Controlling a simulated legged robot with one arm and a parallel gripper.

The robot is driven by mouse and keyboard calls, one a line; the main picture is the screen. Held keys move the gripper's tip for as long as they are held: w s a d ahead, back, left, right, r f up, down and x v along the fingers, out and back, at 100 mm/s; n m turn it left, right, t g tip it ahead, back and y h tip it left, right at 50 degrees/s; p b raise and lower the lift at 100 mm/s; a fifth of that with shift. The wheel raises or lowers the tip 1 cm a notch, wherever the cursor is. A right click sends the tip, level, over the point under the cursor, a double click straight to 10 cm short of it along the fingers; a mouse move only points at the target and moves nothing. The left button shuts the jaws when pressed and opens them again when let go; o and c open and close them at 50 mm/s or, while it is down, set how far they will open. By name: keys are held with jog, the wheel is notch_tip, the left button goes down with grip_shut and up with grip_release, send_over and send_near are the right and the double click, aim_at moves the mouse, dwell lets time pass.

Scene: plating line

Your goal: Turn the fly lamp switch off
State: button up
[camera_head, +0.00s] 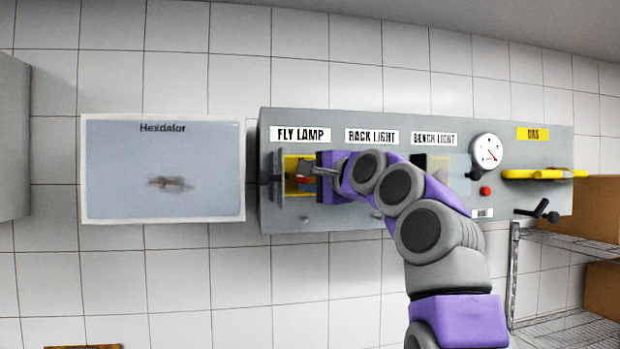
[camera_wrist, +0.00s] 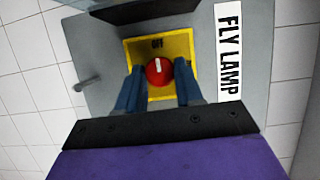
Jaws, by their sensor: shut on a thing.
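The fly lamp switch (camera_wrist: 159,71) is a round red knob with a white mark, set in a yellow recess (camera_wrist: 131,50) under the FLY LAMP label (camera_head: 300,134). In the wrist view the white mark points toward the lettering at the recess edge, which is small and looks like OFF. My gripper (camera_head: 315,173) reaches in from the right in the head view. In the wrist view its two fingers (camera_wrist: 158,80) stand on either side of the knob and are shut on it. The fingers hide part of the knob's sides.
An open grey flap (camera_head: 278,180) stands at the recess's left side. Farther right are a gauge (camera_head: 487,151) and a yellow gas lever (camera_head: 540,174).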

jog(key=shift+w+a+f+g, duration=0.2)
jog(key=shift+f+g, duration=0.1)
jog(key=shift+f, duration=0.2)
jog(key=o, duration=1)
jog(key=shift+s+d+r, duration=0.1)
jog(key=shift+s+r, duration=0.05)
jog(key=shift+r, duration=0.1)
jog(key=shift+a, duration=0.2)
jog(key=b+v, duration=0.2)
jog(key=v, duration=0.3)
jog(key=b+v, duration=0.2)
jog(key=v, duration=0.4)
jog(key=b+v, duration=0.2)
jog(key=v, duration=0.4)
jog(key=shift+d+f, duration=0.15)
jog(key=shift+f, duration=0.25)
